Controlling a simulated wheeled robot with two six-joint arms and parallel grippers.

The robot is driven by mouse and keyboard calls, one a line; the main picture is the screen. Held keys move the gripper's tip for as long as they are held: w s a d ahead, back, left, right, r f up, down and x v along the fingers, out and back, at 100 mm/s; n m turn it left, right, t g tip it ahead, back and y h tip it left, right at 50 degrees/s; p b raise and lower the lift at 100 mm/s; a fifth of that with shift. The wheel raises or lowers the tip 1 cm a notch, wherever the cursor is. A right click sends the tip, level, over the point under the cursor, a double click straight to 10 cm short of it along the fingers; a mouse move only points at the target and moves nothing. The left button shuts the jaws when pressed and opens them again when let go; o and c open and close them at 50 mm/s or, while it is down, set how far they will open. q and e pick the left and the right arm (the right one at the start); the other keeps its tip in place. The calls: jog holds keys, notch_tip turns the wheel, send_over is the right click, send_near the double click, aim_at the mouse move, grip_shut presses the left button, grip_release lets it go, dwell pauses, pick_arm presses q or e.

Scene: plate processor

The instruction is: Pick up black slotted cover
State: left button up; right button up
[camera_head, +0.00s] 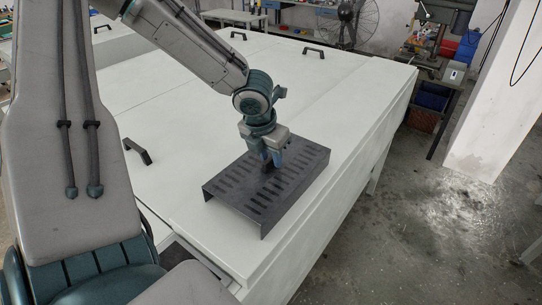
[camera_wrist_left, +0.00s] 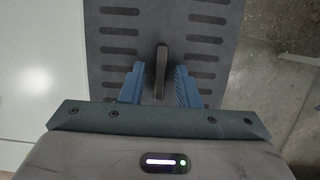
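The black slotted cover (camera_head: 243,195) lies flat on the white worktop, near its right edge. It also fills the upper middle of the left wrist view (camera_wrist_left: 120,48), with rows of slots on both sides. A dark upright handle (camera_wrist_left: 161,66) rises from its middle. My left gripper (camera_head: 272,158) points down over the cover. In the left wrist view its two blue fingers (camera_wrist_left: 159,84) stand one on each side of the handle, with a visible gap on both sides, so it is open. The fingers partly hide the handle in the head view. My right gripper is not in view.
The white worktop (camera_head: 145,95) carries several black handles, one (camera_head: 137,150) left of the cover. Its right edge drops to a concrete floor (camera_head: 440,230). A fan (camera_head: 352,20) and a drill press (camera_head: 440,30) stand at the back. The worktop around the cover is clear.

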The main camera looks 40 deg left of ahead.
pick_arm(q)
grip_shut()
dwell(1.2)
